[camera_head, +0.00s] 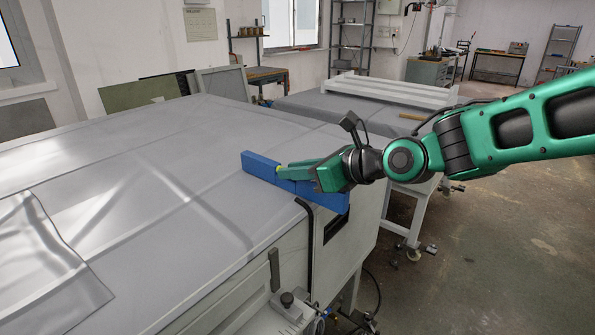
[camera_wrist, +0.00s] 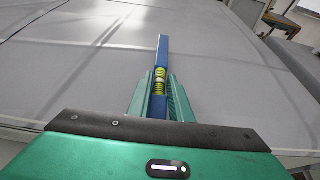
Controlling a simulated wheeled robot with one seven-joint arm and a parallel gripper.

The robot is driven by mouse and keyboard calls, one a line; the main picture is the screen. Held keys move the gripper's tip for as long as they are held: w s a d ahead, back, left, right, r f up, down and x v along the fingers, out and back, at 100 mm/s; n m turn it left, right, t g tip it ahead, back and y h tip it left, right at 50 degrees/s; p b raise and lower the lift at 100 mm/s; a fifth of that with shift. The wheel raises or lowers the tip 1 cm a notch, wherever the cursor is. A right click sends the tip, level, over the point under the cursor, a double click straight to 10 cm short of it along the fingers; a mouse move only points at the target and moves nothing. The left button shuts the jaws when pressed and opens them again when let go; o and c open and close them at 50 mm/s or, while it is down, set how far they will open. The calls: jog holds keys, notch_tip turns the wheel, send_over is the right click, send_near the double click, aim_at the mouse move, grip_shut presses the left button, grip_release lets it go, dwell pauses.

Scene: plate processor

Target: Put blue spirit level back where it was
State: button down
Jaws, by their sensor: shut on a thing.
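The blue spirit level (camera_head: 262,167) is a long blue bar at the right edge of the large grey machine top (camera_head: 140,150). My green gripper (camera_head: 283,172) is shut on its middle. One end of the level lies over the machine top, and the other reaches past the edge, partly hidden behind my gripper. In the wrist view the level (camera_wrist: 162,48) runs between my gripper's fingers (camera_wrist: 160,95), with its yellow-green vial showing between them. I cannot tell whether the level touches the surface.
A crumpled clear sheet (camera_head: 45,265) lies at the front left of the machine top. A second grey table (camera_head: 350,108) with white rails stands behind. The middle of the machine top is clear. Open floor (camera_head: 500,230) lies to the right.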

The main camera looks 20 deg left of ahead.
jog(key=c, duration=1.6)
grip_release()
jog(key=shift+f, duration=0.1)
jog(key=v, duration=1.2)
jog(key=shift+s, duration=0.15)
